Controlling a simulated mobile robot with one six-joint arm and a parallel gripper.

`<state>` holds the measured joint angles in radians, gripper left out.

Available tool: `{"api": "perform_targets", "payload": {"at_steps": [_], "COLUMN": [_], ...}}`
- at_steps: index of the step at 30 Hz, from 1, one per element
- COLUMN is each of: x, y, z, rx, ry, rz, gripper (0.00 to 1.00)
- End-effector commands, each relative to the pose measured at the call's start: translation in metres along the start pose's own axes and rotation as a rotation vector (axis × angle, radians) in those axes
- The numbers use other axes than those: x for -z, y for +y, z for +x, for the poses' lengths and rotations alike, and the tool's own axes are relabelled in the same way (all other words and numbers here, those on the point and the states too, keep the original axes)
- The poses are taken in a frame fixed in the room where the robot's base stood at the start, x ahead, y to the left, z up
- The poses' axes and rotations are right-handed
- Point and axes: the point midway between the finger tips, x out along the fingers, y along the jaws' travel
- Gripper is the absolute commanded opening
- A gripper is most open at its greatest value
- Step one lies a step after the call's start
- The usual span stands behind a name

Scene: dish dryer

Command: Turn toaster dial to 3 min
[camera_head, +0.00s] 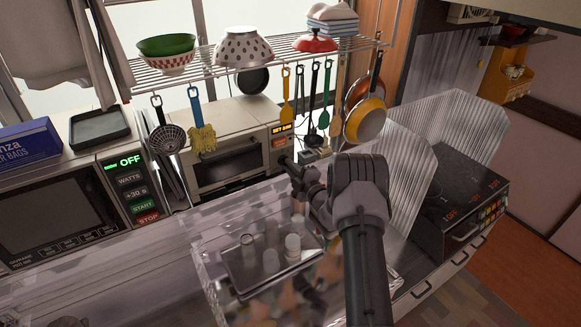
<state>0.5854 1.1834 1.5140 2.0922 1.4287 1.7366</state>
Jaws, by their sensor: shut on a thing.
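The toaster oven (232,171) stands on the counter under the wire rack, with a dark glass door and a control panel on its right side. A small lit display (282,129) at the top of the panel shows orange text, seemingly "SET 0 MIN", too small to read surely. An orange label sits just below it. My gripper (284,160) is at the lower part of this panel, its tips against the toaster front, and is shut on the toaster dial. The dial itself is hidden behind the gripper.
Hanging utensils and a wire rack (180,75) with bowls are above the toaster. A clear dish dryer (215,285) with several cups stands in front, below my arm. A microwave (55,220) is left. A stove (455,205) behind ribbed clear panels is right.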

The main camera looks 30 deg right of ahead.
Motion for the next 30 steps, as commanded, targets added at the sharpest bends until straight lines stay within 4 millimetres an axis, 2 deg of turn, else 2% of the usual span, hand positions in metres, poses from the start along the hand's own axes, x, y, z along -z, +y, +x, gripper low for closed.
{"api": "perform_targets", "payload": {"at_steps": [8, 9, 12, 22, 26, 30], "x": [0.000, 0.000, 0.000, 0.000, -0.001, -0.001], "y": [-0.001, -0.001, 0.000, 0.000, 0.000, 0.001], "z": [0.000, 0.000, 0.000, -0.003, -0.023, -0.068], "rx": [0.001, 0.001, 0.001, 0.001, 0.002, 0.003], "ry": [0.000, 0.000, 0.000, -0.001, -0.003, -0.005], "rz": [0.000, 0.000, -0.001, -0.001, 0.000, 0.002], "gripper": [0.00, 0.16, 0.32, 0.32, 0.32, 0.32]}}
